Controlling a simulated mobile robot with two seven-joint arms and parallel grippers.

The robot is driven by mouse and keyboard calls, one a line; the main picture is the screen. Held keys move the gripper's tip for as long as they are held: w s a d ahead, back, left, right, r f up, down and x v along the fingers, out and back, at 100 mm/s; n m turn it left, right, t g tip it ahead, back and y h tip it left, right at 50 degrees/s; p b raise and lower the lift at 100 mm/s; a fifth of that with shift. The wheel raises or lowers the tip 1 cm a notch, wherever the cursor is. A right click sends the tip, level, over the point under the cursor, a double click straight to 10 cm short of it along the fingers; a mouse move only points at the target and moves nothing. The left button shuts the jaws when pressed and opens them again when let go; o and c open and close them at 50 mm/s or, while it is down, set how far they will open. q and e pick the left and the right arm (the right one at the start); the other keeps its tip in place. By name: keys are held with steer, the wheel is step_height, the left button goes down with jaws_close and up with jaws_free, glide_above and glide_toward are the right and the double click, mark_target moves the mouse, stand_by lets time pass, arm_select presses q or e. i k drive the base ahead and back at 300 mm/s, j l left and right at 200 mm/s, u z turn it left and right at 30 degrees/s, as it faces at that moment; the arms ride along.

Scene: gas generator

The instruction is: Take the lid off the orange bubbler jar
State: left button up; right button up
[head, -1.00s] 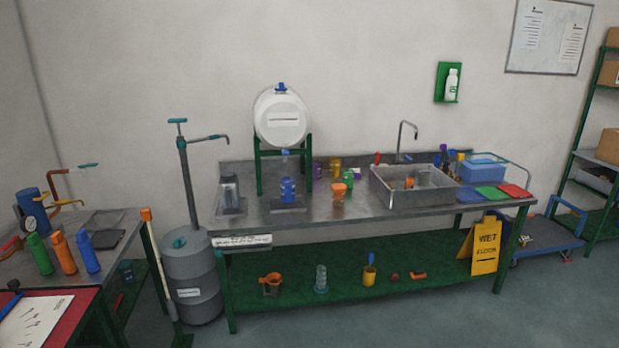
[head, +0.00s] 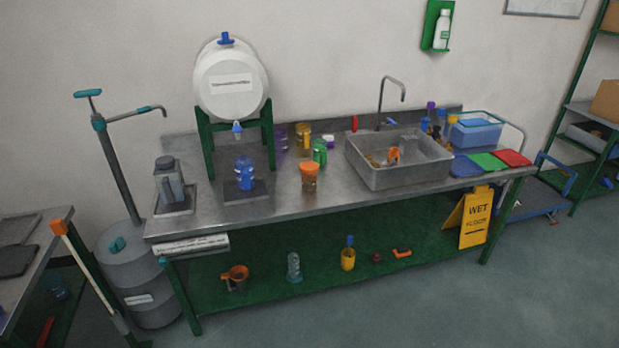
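The orange bubbler jar (head: 310,178) stands upright on the steel bench (head: 275,204), right of the blue jar and left of the sink. It has an orange lid (head: 310,168) on top and a see-through orange-brown body. Neither of my grippers shows in the head view, so nothing is seen touching the jar.
A blue jar (head: 245,174) stands under the white tank (head: 232,80). A green jar (head: 320,151) and a yellow jar (head: 303,137) stand just behind the orange one. The sink (head: 398,165) is to the right. Bench space in front of the orange jar is clear.

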mark_target(308, 183)
steer(key=i+j+z, duration=0.25)
steer(key=i+j, duration=0.2)
steer(key=i+j+z, duration=0.2)
steer(key=i+j, duration=0.15)
steer(key=j, duration=0.2)
